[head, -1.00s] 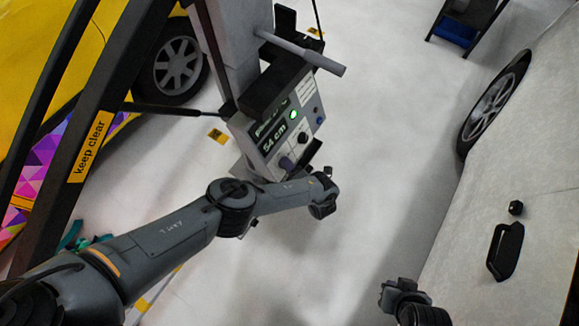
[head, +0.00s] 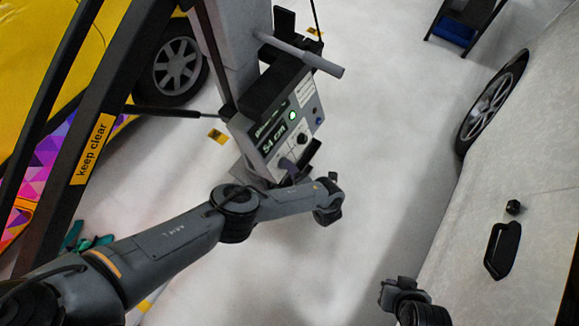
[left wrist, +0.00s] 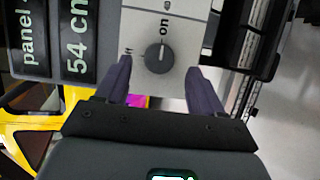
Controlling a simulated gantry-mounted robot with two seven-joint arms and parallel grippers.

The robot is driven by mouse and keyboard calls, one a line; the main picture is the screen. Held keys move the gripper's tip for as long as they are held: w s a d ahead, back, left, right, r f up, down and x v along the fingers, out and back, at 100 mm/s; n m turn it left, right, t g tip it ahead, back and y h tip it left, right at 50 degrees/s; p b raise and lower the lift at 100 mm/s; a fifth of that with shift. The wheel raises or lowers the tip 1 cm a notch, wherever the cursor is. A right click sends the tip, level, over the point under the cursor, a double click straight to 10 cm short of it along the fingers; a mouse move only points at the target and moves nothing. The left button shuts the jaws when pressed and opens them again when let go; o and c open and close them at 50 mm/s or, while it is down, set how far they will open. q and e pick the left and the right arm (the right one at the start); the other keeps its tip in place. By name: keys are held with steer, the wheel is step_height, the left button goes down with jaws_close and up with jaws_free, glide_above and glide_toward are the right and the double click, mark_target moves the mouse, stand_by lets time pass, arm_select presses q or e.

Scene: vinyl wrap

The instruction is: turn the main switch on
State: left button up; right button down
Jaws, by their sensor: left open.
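The main switch is a round dark knob (left wrist: 158,57) on the light face of a control panel (head: 271,143). In the left wrist view it has an "on" label above it and a partly hidden label to its left. A light mark shows near the knob's upper edge. My left gripper (left wrist: 160,82) is open and empty, with its two purple-grey fingers either side of the knob's lower side. I see no contact with the knob. In the head view my left gripper (head: 296,167) is at the panel's lower end, partly hidden. My right arm's end (head: 399,290) is at lower right; its fingers are unclear.
The panel's display (head: 275,137) reads "54 cm", with a lit green light (head: 292,115). A grey bar (head: 303,55) juts out above it. A yellow car (head: 95,65) is at left, a pale car body (head: 530,150) at right. Open floor lies between.

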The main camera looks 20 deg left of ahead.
arm_select(q)
steer(key=p+v, duration=0.1)
steer(key=v, duration=0.6)
steer(key=shift+s+d+p, duration=0.2)
steer(key=shift+d+p, duration=0.1)
steer(key=shift+p, duration=0.05)
steer(key=shift+r, duration=0.1)
